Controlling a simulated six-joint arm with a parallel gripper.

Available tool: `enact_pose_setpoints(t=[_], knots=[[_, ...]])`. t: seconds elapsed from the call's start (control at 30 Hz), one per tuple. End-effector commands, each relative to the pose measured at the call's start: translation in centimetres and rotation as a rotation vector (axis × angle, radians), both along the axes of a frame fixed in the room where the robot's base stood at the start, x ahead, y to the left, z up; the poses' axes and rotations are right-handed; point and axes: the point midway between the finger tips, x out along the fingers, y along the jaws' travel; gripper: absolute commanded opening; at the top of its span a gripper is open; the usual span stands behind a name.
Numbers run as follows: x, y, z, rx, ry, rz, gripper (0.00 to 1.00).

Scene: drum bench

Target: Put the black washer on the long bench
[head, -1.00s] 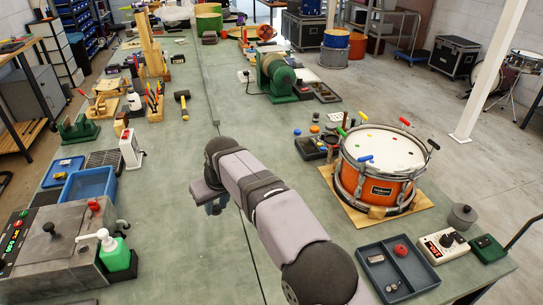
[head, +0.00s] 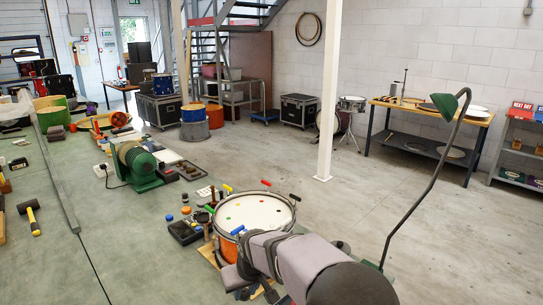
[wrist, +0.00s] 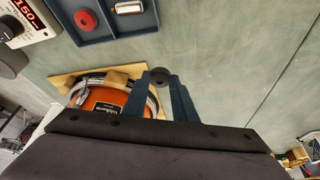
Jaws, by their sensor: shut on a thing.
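A small black washer (wrist: 160,77), a dark ring with a hole, sits between the blue fingertips of my gripper (wrist: 161,84) in the wrist view. My gripper is shut on it. Behind the washer lies the green-grey top of the long bench (wrist: 225,60); I cannot tell the height between them. In the head view the long bench (head: 65,260) runs from the lower left towards the back. There my arm hides the washer and the fingertips, beside the front of the orange drum.
The orange drum (head: 228,248) stands on a wooden board (wrist: 62,82) close beside my gripper. A blue divided tray (wrist: 125,33) holds a red ring (wrist: 86,20). A green motor (head: 135,162) stands farther back. Bare bench top lies right of my gripper in the wrist view.

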Motion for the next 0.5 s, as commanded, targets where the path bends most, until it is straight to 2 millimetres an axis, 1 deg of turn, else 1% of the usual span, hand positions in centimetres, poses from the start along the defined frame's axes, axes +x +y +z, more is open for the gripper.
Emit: enact_pose_setpoints(t=[0.03,0.07,0.1,0.17,0.2,0.3,0.4,0.5], knots=[[-0.2,-3.0,0.0,-0.001,0.002,-0.053,0.05],[-0.4,-4.5,-0.2,-0.001,0.001,-0.08,0.05],[-0.8,-6.5,-0.3,0.0,0.001,-0.116,0.05],[-1.5,-9.2,-0.6,0.0,0.0,-0.167,0.05],[-2.1,-11.0,-0.9,0.0,0.001,-0.2,0.05],[-3.7,-14.8,-1.3,0.0,0.002,-0.275,0.05],[-5.4,-17.7,-1.7,0.0,0.001,-0.338,0.05],[-6.8,-19.8,-2.1,0.001,0.001,-0.386,0.05]])
